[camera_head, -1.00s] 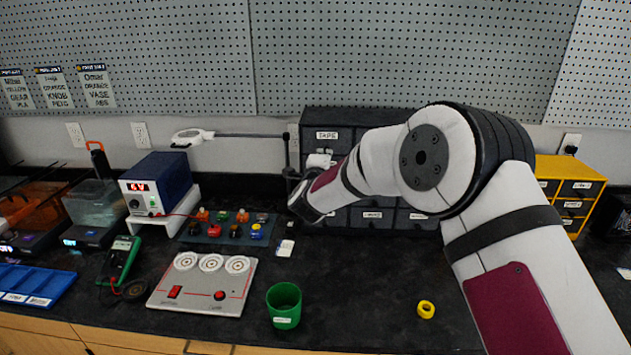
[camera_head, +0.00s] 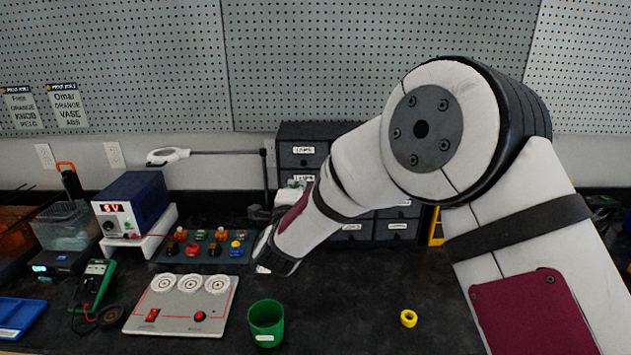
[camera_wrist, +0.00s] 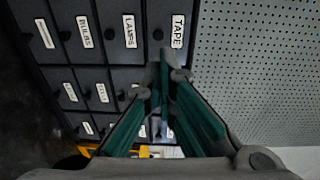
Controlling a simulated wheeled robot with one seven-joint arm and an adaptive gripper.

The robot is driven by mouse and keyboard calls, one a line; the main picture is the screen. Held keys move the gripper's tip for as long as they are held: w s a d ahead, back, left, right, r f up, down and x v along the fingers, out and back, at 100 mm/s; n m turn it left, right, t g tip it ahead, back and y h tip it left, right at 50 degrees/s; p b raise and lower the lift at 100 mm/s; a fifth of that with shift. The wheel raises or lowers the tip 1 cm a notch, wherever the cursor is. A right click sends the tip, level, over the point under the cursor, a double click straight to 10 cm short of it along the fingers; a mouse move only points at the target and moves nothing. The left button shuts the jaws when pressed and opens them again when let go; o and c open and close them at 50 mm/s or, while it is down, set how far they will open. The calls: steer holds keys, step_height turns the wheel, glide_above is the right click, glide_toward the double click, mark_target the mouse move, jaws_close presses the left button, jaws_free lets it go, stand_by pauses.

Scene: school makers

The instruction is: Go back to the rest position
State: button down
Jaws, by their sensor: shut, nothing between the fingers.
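My gripper (camera_wrist: 168,78) shows in the wrist view with its green-padded fingers drawn together and nothing between them. It points toward the dark drawer cabinet (camera_wrist: 103,72), whose labelled drawers appear sideways there. In the head view the cabinet (camera_head: 301,133) stands against the back wall, partly hidden by my arm. My arm reaches from the right edge across the bench, with its wrist end low in front of the cabinet's left side. The fingers cannot be made out in the head view.
A pegboard (camera_head: 300,60) covers the wall. The bench between cup and ring is clear.

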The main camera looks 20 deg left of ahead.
steer(key=d+r+n+g+y, duration=0.2)
steer(key=d+r+n, duration=0.3)
steer(key=d+r, duration=0.3)
steer(key=s+d+r+n+g, duration=0.2)
steer(key=s+d+n, duration=0.1)
steer(key=d, duration=0.2)
steer(key=s+d+r+n+g, duration=0.1)
steer(key=s+d+r+n, duration=0.1)
steer(key=s+d+r, duration=0.3)
steer(key=s+d+f+n+g+h, duration=0.2)
steer(key=s+d+f+g+h, duration=0.1)
steer(key=s+d, duration=1)
steer(key=s+d+f+n+g+h, duration=0.3)
steer(key=s+d+f+g, duration=0.1)
steer(key=s+d, duration=0.9)
steer(key=s, duration=0.3)
steer(key=shift+s+d+f, duration=0.15)
steer(key=shift+s+f, duration=0.1)
steer(key=shift+f, duration=0.05)
